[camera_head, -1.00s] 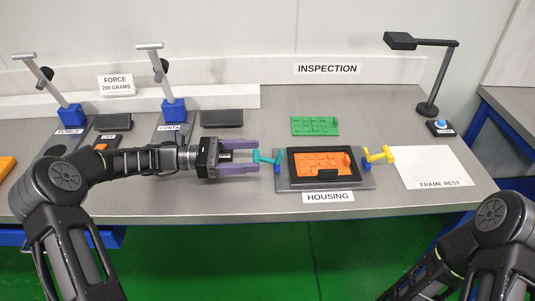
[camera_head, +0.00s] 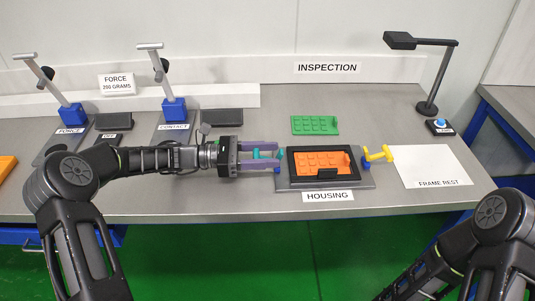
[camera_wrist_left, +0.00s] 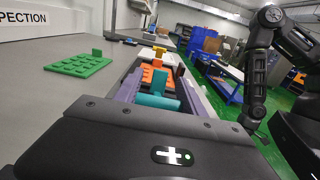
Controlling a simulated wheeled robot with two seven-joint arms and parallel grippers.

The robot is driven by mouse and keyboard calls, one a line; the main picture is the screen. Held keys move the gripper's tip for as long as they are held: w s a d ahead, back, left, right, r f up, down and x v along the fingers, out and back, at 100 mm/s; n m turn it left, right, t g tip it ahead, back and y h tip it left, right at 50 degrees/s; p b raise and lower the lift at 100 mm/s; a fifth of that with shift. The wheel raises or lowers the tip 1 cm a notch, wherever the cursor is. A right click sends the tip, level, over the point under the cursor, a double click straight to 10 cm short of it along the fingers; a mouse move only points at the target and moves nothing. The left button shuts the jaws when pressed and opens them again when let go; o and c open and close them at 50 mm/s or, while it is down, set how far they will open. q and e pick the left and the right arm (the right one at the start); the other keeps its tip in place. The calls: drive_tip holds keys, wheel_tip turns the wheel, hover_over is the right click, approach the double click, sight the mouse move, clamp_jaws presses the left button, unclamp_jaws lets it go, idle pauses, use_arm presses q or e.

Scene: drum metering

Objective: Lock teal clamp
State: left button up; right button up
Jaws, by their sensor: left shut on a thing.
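The teal clamp (camera_head: 266,154) sits at the left side of the housing fixture (camera_head: 364,177). My left gripper (camera_head: 277,157) has its purple fingers on either side of the teal clamp and is shut on it. In the left wrist view the teal clamp (camera_wrist_left: 158,101) shows between the fingers, with the orange board behind it. The orange board (camera_head: 322,162) lies in the black frame (camera_head: 293,167) on the fixture. The yellow clamp (camera_head: 378,153) is on the fixture's right side. My right gripper is out of view; only the right arm shows.
A green board (camera_head: 315,125) lies behind the fixture. A white frame rest sheet (camera_head: 432,166) lies at the right, with a lamp (camera_head: 427,107) and a blue button (camera_head: 440,123) behind it. Two blue-based stands (camera_head: 174,111) are at the back left.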

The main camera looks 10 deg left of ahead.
sight(282, 151)
use_arm(q)
drive_tip(key=c, duration=0.7)
drive_tip(key=shift+c, duration=0.2)
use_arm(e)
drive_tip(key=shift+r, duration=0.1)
use_arm(q)
drive_tip(key=shift+r, duration=0.1)
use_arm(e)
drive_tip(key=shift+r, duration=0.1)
